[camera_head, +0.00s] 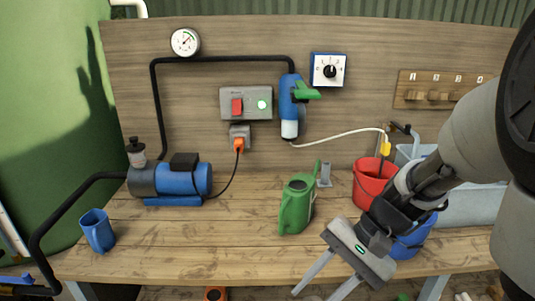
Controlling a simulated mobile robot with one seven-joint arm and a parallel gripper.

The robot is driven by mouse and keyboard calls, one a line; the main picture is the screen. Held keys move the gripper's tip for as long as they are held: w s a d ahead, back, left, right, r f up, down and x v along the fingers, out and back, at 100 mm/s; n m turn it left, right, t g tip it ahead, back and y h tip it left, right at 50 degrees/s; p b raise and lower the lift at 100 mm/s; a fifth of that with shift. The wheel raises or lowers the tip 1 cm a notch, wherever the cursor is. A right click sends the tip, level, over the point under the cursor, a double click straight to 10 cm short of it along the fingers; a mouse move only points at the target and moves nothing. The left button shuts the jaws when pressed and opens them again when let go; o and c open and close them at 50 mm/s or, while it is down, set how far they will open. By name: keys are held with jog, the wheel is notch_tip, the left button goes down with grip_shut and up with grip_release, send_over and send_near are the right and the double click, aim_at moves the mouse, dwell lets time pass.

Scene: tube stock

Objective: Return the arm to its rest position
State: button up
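My arm reaches in from the right side of the head view, with its large grey links in front of the bench's right end. My gripper (315,293) hangs at the lower middle right, pointing down and left past the bench's front edge. Its two light grey fingers stand apart, with nothing visible between them. The tip of the right finger is at the bottom edge of the picture. The gripper body lies in front of part of a blue bucket (408,246).
The wooden bench (200,240) carries a blue pump (182,179), a blue jug (97,230), a green watering can (297,205) and a red bucket (371,184). A grey sink (470,206) is partly hidden behind my arm. The bench's front middle-left is clear.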

jog(key=s+d+r+n+t+h+p, duration=0.1)
jog(key=r+n+t+h+p, duration=0.1)
jog(key=r+p, duration=0.3)
jog(key=s+d+r+n+t+h+p, duration=0.1)
jog(key=r+p, duration=0.5)
jog(key=r, duration=0.8)
jog(key=s+d+r+n+t+h+p, duration=0.1)
jog(key=d+r+n+t+h+p, duration=0.2)
jog(key=r+p, duration=0.3)
notch_tip(320, 180, up, 4)
jog(key=shift+s+f+n+t+h, duration=0.3)
jog(key=shift+n+t+h, duration=0.2)
jog(key=shift+n+t, duration=0.2)
